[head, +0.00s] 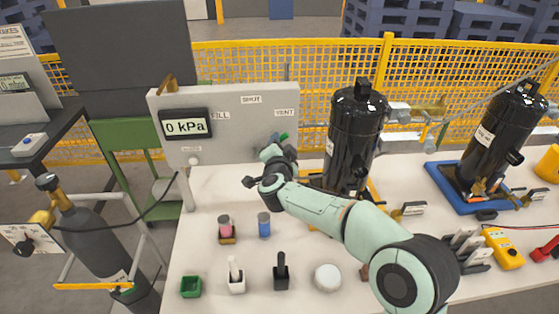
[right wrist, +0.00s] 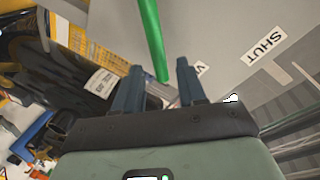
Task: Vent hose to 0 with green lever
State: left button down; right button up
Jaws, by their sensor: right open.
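The grey panel (head: 232,122) carries a display (head: 184,126) reading 0 kPa and the labels FILL, SHUT (head: 251,99) and VENT (head: 286,113). A bit of the green lever (head: 284,136) shows just below VENT, mostly hidden behind my right gripper (head: 277,148). In the right wrist view the lever (right wrist: 152,38) is a long green bar whose end lies in front of the gap between my right gripper's fingers (right wrist: 159,82). The fingers are apart, and I see no contact with the lever. My left gripper is not in view.
A black compressor (head: 356,138) stands right of the panel, and another (head: 499,137) sits on a blue tray (head: 448,187) farther right. Several small items, including a green box (head: 191,286) and a white round tub (head: 327,277), stand on the white table's front part.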

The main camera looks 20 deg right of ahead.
jog(key=v, duration=0.9)
jog(key=shift+s+b, duration=0.15)
jog(key=shift+b, duration=0.3)
